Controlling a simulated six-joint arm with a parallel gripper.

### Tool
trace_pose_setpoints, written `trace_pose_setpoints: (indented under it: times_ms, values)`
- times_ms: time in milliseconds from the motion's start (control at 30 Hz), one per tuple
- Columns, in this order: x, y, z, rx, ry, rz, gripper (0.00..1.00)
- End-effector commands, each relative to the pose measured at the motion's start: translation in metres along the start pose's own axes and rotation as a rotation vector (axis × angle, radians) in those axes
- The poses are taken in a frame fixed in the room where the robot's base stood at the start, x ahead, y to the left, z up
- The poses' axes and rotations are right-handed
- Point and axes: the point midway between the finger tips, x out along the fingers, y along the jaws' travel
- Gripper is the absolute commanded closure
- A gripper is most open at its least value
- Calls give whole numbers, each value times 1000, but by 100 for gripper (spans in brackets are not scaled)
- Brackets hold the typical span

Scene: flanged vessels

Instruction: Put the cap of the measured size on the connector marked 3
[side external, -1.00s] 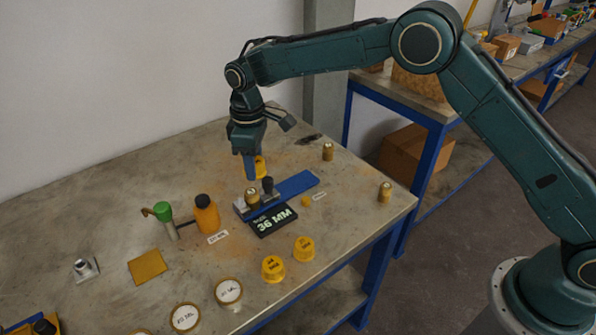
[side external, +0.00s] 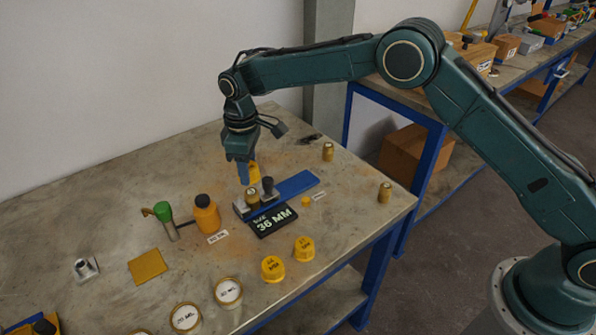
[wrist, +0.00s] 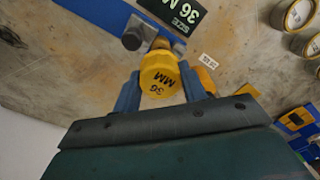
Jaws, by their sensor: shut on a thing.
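My gripper (wrist: 158,92) is shut on a yellow cap (wrist: 162,77) marked "36 MM". In the side view the same cap (side external: 254,172) shows partly behind the blue fingers, above the measuring stand. The stand has a blue bar (side external: 293,186), a dark knob and a brass-topped fitting (side external: 252,197) in its grey jaws. Its black display (side external: 271,221) reads "SIZE 36 MM". Two more yellow caps (side external: 272,268) (side external: 304,248) stand in front of it. Brass fittings (side external: 328,151) (side external: 385,192) stand at the back and right. I cannot read a connector marked 3.
An orange bottle (side external: 206,215) and a green-topped tool (side external: 164,219) stand left of the display. A yellow pad (side external: 148,266), a grey flanged fitting (side external: 85,268) and white-topped round tins (side external: 228,291) are further left and front. The table's back left is clear.

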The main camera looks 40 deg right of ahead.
Motion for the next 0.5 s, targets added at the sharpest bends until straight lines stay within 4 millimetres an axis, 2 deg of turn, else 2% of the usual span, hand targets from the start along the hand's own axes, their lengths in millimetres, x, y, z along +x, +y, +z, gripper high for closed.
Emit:
trace_pose_setpoints:
  times_ms: [500]
  values:
    - [28, 0, 0, 0, -2, -1, 79]
